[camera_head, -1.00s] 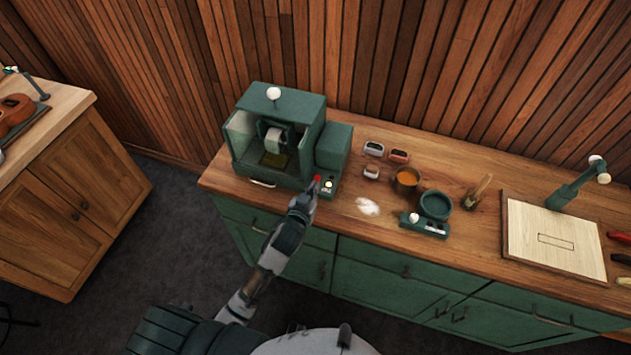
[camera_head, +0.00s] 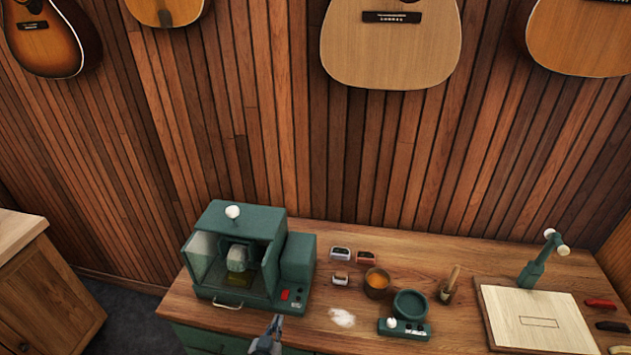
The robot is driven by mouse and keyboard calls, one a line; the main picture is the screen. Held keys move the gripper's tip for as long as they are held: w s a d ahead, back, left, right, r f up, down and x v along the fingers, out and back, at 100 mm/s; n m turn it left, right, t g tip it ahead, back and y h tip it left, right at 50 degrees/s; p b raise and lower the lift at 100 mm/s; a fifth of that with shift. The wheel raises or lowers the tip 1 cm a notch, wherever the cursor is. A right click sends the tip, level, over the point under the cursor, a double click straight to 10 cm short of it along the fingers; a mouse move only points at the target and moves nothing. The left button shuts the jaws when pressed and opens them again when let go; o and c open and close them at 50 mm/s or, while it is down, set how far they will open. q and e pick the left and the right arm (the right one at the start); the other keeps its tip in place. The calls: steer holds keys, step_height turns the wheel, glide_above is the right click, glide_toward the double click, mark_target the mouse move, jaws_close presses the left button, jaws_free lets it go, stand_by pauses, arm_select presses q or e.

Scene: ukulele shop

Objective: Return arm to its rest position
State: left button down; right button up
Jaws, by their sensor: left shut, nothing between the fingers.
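My left gripper (camera_head: 271,334) shows at the bottom edge of the head view, just in front of the counter's front edge. It is shut and empty. Only its tip end shows; the rest of the arm is below the picture. The green machine (camera_head: 241,257) stands behind it on the counter, with a red button (camera_head: 285,295) at its front right. The gripper is apart from that button. My right gripper is not in view.
The wooden counter (camera_head: 460,330) holds small boxes (camera_head: 341,254), a copper-coloured cup (camera_head: 377,283), a green round device (camera_head: 410,305), a brush pot (camera_head: 448,290) and a pale board (camera_head: 535,320). White powder (camera_head: 342,317) lies near the gripper. Guitars (camera_head: 391,45) hang on the wall.

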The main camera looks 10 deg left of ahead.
arm_select(q)
steer(key=s+a+f+m+g, duration=0.1)
steer(key=s+a+f+g, duration=0.1)
steer(key=s+f+g, duration=0.75)
steer(key=s+a+f+g, duration=0.25)
steer(key=s+f, duration=0.45)
steer(key=s, duration=0.7)
step_height(320, 180, down, 26)
steer(key=s+r, duration=0.1)
steer(key=s, duration=0.1)
steer(key=s+a+f+g, duration=0.1)
steer(key=s+a+f, duration=0.2)
steer(key=s+f, duration=1.3)
steer(key=shift+s+m+g+y, duration=0.3)
steer(key=shift+s+m+g, duration=0.1)
steer(key=shift+s, duration=0.3)
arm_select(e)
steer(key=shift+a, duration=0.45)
arm_select(q)
steer(key=shift+a+f, duration=0.1)
steer(key=shift+a, duration=0.05)
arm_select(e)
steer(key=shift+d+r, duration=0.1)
